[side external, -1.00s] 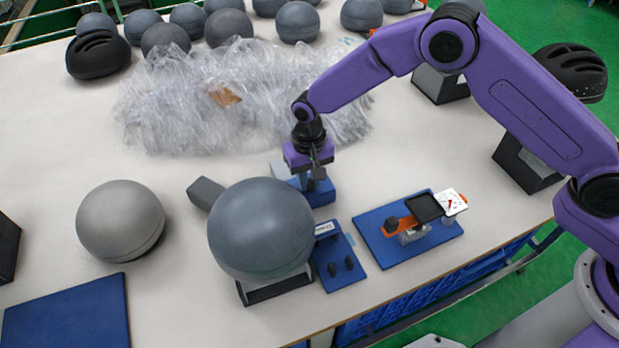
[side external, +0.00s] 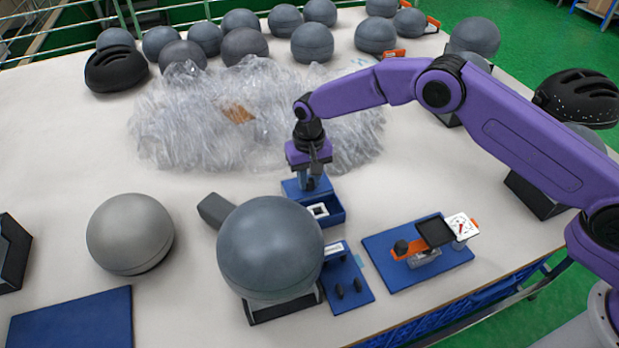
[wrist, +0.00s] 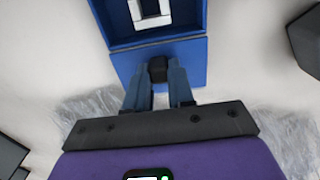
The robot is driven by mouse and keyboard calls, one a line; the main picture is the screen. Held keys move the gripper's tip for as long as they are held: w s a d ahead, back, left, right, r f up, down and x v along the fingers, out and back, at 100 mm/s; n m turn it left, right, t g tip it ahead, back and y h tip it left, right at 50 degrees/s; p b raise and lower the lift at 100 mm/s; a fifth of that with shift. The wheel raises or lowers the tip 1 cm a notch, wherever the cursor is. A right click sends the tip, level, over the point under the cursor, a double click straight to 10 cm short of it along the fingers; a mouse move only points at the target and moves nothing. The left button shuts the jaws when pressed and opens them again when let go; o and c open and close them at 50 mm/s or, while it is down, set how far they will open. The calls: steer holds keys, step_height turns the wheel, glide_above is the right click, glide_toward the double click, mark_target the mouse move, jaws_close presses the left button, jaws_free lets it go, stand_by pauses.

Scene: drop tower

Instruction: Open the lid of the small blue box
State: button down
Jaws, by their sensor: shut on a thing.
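The small blue box (side external: 336,215) stands open in the middle of the table in the side view. A white square piece with a dark centre (side external: 318,210) lies inside it. The blue lid (side external: 291,187) lies open on the far side of the box; in the wrist view the lid (wrist: 195,55) meets the box's edge. My gripper (side external: 311,184) is over the lid. In the wrist view, its blue fingers (wrist: 157,76) are shut on the dark knob (wrist: 158,66) of the lid.
A large grey ball (side external: 270,245) on a stand is close in front of the box. A blue board with a gauge (side external: 462,227) lies to the right. Crumpled clear plastic (side external: 220,120) lies behind.

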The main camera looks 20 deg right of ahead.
mark_target(309, 180)
steer(key=c, duration=1)
jaws_free()
steer(key=shift+o, duration=0.2)
step_height(309, 180, up, 18)
steer(key=shift+f, duration=0.25)
steer(key=shift+s, duration=0.1)
steer(key=s+d+r+n, duration=0.3)
steer(key=s+d, duration=0.2)
steer(key=s, duration=0.5)
steer(key=s+d+r+n, duration=0.4)
steer(key=s+d, duration=0.2)
steer(key=s, duration=0.4)
steer(key=s+d+f+n, duration=0.2)
steer(key=s+d, duration=0.6)
steer(key=s, duration=0.1)
steer(key=s+d+f+n, duration=0.1)
steer(key=s+d+n, duration=0.2)
steer(key=s+d, duration=0.5)
steer(key=shift+s+d+f+n, duration=0.3)
steer(key=shift+s+f, duration=0.05)
steer(key=shift+s, duration=0.7)
